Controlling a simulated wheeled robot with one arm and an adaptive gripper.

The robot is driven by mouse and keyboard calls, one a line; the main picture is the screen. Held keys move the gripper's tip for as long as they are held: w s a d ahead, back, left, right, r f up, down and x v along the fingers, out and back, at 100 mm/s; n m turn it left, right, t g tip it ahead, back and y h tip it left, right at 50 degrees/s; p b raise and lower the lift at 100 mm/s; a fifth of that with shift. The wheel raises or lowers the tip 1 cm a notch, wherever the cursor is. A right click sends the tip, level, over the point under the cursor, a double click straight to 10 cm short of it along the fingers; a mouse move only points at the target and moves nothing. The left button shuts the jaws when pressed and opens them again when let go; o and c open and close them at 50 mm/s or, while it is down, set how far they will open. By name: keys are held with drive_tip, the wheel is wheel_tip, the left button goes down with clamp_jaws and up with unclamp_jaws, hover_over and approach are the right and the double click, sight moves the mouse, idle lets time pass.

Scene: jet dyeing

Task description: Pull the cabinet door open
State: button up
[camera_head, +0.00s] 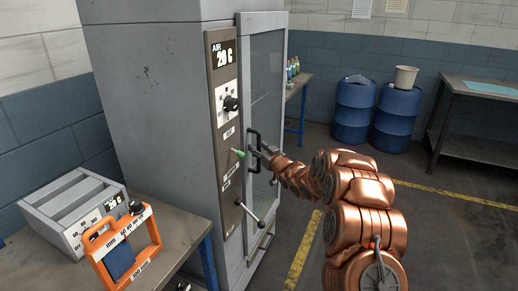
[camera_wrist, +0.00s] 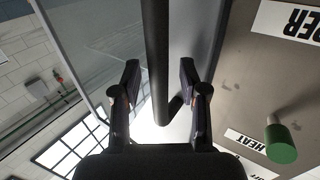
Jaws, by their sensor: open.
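The grey cabinet (camera_head: 150,95) stands upright at the left centre in the head view. Its glass-panelled door (camera_head: 265,85) looks closed. A dark bar handle (camera_head: 250,137) stands upright on the door's near edge. My gripper (camera_head: 264,151) is at the handle, reaching in from the right; its fingertips are small and partly hidden there. In the wrist view, the handle (camera_wrist: 157,55) runs between the two spread fingers of my gripper (camera_wrist: 159,82). Gaps show on both sides, so the fingers are open around it and not clamped.
A control panel (camera_head: 219,75) with a green knob (camera_head: 238,153) and a lever (camera_head: 246,209) is close left of the handle. A bench (camera_head: 170,255) holds a grey box and an orange frame. Blue drums (camera_head: 354,105) stand behind. Floor right is partly clear.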

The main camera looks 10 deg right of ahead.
clamp_jaws()
idle(0.5)
drive_tip(key=shift+d, duration=0.1)
